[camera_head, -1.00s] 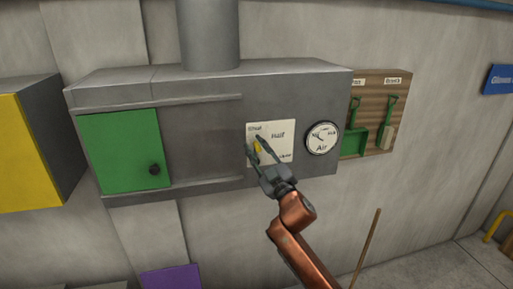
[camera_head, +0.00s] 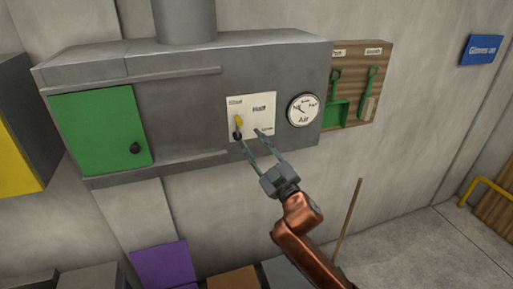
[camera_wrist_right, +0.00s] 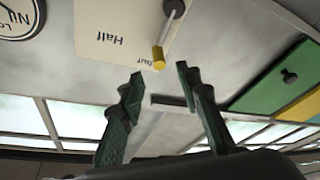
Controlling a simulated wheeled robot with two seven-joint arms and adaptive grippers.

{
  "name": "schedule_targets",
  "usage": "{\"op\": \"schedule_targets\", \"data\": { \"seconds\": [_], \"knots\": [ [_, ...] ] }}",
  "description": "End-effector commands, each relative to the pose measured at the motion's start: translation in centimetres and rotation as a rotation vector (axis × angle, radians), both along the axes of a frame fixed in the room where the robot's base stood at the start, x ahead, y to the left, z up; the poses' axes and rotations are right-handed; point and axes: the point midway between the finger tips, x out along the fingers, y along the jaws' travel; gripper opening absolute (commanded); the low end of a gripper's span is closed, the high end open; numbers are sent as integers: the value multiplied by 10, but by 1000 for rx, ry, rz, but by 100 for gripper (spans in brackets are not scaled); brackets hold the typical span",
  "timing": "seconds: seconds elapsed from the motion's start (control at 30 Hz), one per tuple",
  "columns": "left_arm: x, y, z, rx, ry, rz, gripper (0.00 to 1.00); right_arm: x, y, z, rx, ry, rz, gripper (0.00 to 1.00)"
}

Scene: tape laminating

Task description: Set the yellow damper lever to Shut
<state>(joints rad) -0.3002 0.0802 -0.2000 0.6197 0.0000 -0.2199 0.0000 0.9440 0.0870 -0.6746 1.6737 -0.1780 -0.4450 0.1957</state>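The yellow-tipped damper lever (camera_head: 239,120) is on the cream label plate (camera_head: 262,117) of the grey duct housing. Its dark pivot is at the lower left of the plate, and the yellow tip points up toward the "Shut" label. In the right wrist view, which is upside down, the yellow tip (camera_wrist_right: 158,58) lies beside the "Shut" text. My right gripper (camera_head: 251,137) is open and empty, in front of the plate's lower part. In the right wrist view its fingertips (camera_wrist_right: 160,76) are apart, with a gap to the lever tip. My left gripper is not in view.
A round "Air" gauge (camera_head: 303,110) is right of the plate. A green door (camera_head: 100,130) with a dark knob is at the left of the housing. A board (camera_head: 371,60) with green tools hangs further right. Boxes, one purple (camera_head: 164,264), stand below.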

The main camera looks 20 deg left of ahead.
Motion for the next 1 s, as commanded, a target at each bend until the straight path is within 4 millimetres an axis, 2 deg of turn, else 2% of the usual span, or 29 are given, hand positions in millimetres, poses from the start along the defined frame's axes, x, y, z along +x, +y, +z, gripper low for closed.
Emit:
{"op": "schedule_targets", "data": {
  "seconds": [0.1, 0.3, 0.57, 0.67, 0.77, 0.87, 1.0],
  "knots": [
    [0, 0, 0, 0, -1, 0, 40, -9, -10, -5, 0, -1, 1, 32],
    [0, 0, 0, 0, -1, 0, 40, -14, -16, -7, -1, 0, -1, 32],
    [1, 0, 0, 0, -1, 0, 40, -13, -16, -8, -1, 1, -1, 32],
    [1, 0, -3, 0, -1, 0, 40, -4, -21, -22, -3, 21, -15, 32],
    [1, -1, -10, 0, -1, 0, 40, 19, -34, -59, -8, 71, -47, 32],
    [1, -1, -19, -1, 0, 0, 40, 49, -55, -117, -18, 148, -95, 32],
    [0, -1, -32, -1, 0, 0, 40, 85, -90, -207, -29, 265, -164, 32]
  ]
}}
